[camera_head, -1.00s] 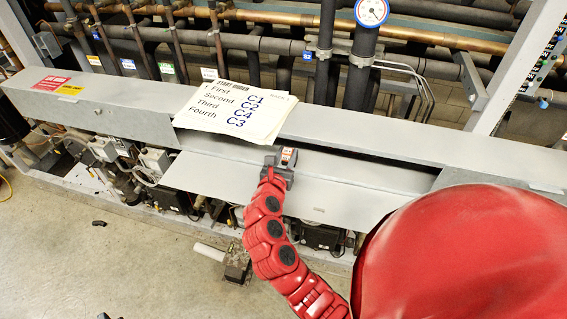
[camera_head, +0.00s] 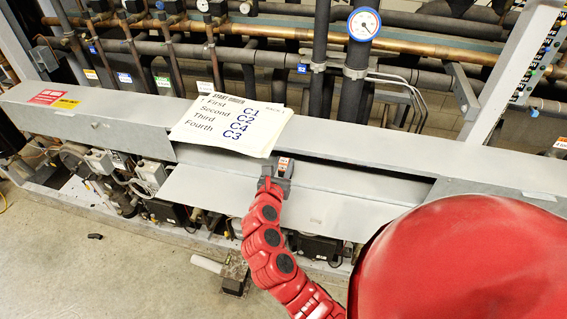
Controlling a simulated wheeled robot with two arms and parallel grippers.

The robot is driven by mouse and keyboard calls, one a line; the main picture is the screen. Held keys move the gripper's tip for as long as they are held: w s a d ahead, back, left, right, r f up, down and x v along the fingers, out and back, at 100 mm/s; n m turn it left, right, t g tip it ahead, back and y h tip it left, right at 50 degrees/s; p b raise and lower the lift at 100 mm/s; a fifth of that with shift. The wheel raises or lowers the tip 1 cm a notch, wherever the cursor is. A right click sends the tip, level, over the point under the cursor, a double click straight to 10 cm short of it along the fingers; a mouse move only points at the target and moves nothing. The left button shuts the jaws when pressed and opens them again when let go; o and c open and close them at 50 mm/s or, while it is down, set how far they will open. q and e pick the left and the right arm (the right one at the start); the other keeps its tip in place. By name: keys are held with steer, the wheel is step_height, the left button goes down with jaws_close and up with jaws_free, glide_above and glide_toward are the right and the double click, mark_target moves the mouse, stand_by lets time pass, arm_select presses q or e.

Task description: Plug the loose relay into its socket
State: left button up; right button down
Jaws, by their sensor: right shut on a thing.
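My right gripper (camera_head: 276,178) is dark grey at the end of a red arm. It is over the upper edge of the open grey panel, just below the sheet of paper. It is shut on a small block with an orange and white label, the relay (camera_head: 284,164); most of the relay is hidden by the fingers. I cannot make out the socket. Whether the relay touches anything beneath is too small to tell. My left gripper is not in view.
A start-order sheet (camera_head: 229,124) lies on the long grey beam (camera_head: 125,122). The grey panel (camera_head: 210,188) hangs below it over compressors and wiring. Pipes and a round gauge (camera_head: 364,24) stand behind. A small dark object (camera_head: 95,236) lies on the open floor.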

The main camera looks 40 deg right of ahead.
steer(key=shift+w, duration=0.1)
steer(key=shift+p+x, duration=0.7)
steer(key=shift+x, duration=0.3)
steer(key=shift+w+d, duration=0.25)
steer(key=shift+d, duration=0.15)
steer(key=shift+f, duration=0.15)
steer(key=shift+f, duration=0.5)
steer(key=c, duration=0.5)
jaws_free()
steer(key=shift+a, duration=0.1)
